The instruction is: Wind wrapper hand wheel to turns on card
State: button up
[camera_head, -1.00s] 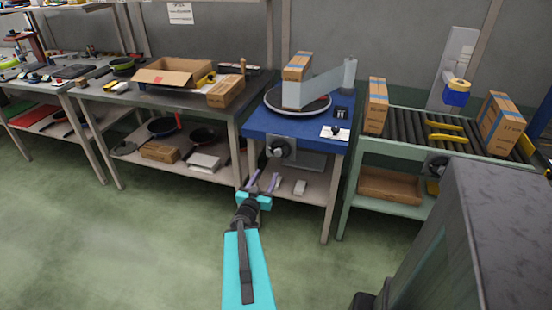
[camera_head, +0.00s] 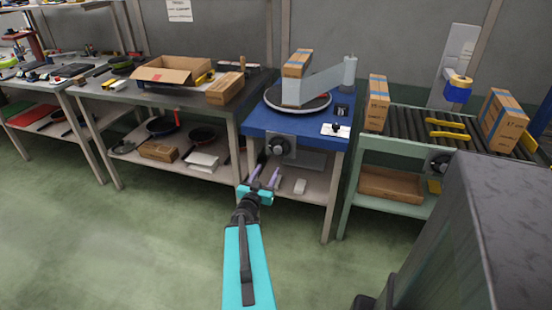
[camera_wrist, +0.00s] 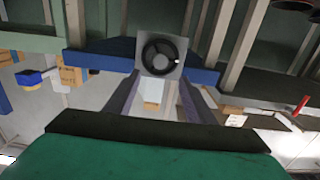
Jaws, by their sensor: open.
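The wrapper is a blue bench (camera_head: 256,122) with a round turntable (camera_head: 318,105), a taped box (camera_head: 297,64) on it and a grey arm in front of the box. Its dark hand wheel (camera_head: 278,147) sits on a grey plate on the bench's front. A small white card (camera_head: 328,131) lies at the bench's right front; its writing is too small to read. My gripper (camera_head: 266,176) is open and empty, just below and in front of the wheel. In the wrist view, the wheel (camera_wrist: 160,56) shows beyond and between the open fingers (camera_wrist: 158,88), apart from them.
A roller conveyor (camera_head: 408,122) with taped boxes and a tape head (camera_head: 458,90) stands right. A grey bench with an open carton (camera_head: 172,72) stands left. A lower shelf (camera_head: 308,188) lies under the wrapper. A dark cabinet (camera_head: 480,240) fills the right foreground. The left floor is clear.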

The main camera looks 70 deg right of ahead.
aim_at(277, 152)
jog(key=shift+w+d+b, duration=0.2)
jog(key=shift+d+b, duration=0.25)
jog(key=shift+d, duration=2.65)
jog(key=shift+w+d+b, duration=0.15)
jog(key=shift+d+b, duration=0.25)
jog(key=shift+d, duration=2.65)
jog(key=c, duration=1)
jog(key=shift+m+b, duration=0.75)
jog(key=shift+m, duration=1.75)
